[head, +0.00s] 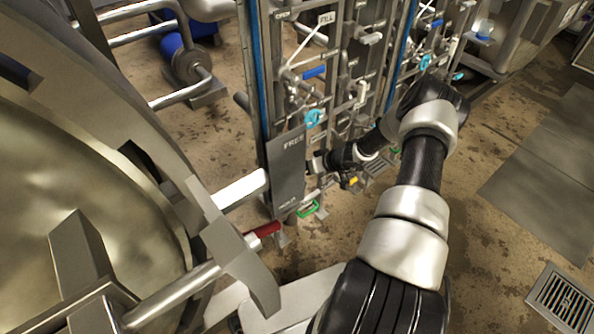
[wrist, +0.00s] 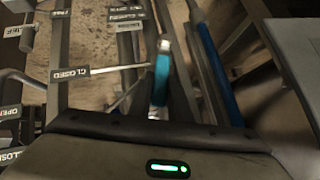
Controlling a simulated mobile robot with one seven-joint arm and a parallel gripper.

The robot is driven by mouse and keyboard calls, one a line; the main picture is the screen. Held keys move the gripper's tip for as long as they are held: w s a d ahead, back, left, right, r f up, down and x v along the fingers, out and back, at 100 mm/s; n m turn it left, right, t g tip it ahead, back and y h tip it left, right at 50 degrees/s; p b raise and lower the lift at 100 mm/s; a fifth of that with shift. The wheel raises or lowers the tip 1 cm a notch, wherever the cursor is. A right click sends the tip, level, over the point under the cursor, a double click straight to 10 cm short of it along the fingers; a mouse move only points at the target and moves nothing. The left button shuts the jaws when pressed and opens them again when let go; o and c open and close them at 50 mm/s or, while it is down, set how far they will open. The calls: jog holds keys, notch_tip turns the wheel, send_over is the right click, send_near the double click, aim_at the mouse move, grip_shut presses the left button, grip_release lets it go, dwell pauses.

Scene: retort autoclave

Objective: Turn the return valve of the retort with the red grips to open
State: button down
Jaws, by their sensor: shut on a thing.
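The retort (head: 60,190) with its round metal door fills the left of the head view. A red grip (head: 265,229) shows on its door bar. The valve rack (head: 265,60) stands right of it, with a grey plate (head: 290,165) marked FREE. My gripper (head: 316,165) is at the right edge of this plate, low on the rack. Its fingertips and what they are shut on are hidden. In the wrist view a teal lever (wrist: 161,80) stands just beyond my gripper's housing. I cannot tell if it is the return valve's handle.
CLOSED labels (wrist: 83,72) show on the rack in the wrist view. A blue handle (head: 315,72), a teal handle (head: 314,117) and a green handle (head: 308,209) are close by. Pipes crowd the rack. Open floor (head: 480,150) lies right, with a drain grate (head: 562,298).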

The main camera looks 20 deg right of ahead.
jog(key=shift+a+r, duration=0.1)
jog(key=shift+a, duration=0.1)
jog(key=shift+a+h, duration=0.1)
jog(key=shift+h, duration=0.2)
jog(key=c, duration=1.6)
grip_release()
jog(key=shift+c, duration=0.2)
jog(key=p+v, duration=0.2)
jog(key=v, duration=1.5)
jog(key=shift+s+p, duration=0.25)
jog(key=shift+p, duration=0.15)
jog(key=shift+c, duration=0.4)
